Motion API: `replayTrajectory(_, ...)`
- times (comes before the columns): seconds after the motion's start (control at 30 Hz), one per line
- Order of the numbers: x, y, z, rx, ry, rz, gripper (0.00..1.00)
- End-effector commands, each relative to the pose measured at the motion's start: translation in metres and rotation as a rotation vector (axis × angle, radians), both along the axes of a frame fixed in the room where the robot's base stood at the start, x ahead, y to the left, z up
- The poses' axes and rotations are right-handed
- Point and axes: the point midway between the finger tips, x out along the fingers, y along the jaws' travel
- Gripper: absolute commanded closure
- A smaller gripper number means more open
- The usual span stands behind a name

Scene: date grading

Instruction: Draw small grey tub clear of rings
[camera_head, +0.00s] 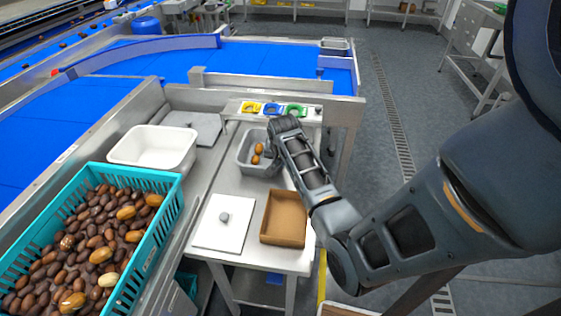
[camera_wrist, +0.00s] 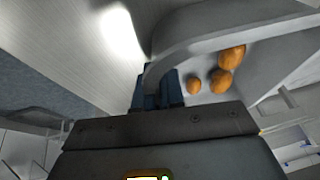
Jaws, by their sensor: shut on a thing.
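The small grey tub (camera_head: 244,158) stands on the steel bench with a few orange-brown dates in it, and it also fills the upper right of the wrist view (camera_wrist: 205,30). The rings are yellow, blue and green (camera_head: 272,109) on a pale strip just behind the tub. My gripper (camera_wrist: 160,88) is shut on the tub's rim; in the head view my arm's end hides the tub's right side and the fingertips. Whether the tub touches the bench or the strip cannot be told.
A white tub (camera_head: 153,147) and a teal crate (camera_head: 165,207) full of dates stand at the left. A white board with a grey knob (camera_head: 224,217) and a brown tray (camera_head: 284,218) lie in front. Some bare bench shows between the grey tub and the board.

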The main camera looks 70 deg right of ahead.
Motion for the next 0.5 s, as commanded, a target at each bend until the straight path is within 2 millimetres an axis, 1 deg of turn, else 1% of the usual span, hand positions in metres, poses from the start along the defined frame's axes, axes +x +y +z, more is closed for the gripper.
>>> replayTrajectory(0.43,0.0011,-0.0002,0.0003,0.000,0.000,0.002,1.00)
replayTrajectory(0.47,0.0011,-0.0002,0.0003,0.000,0.000,0.002,0.90)
replayTrajectory(0.5,0.0011,-0.0002,0.0003,0.000,0.000,0.002,0.86)
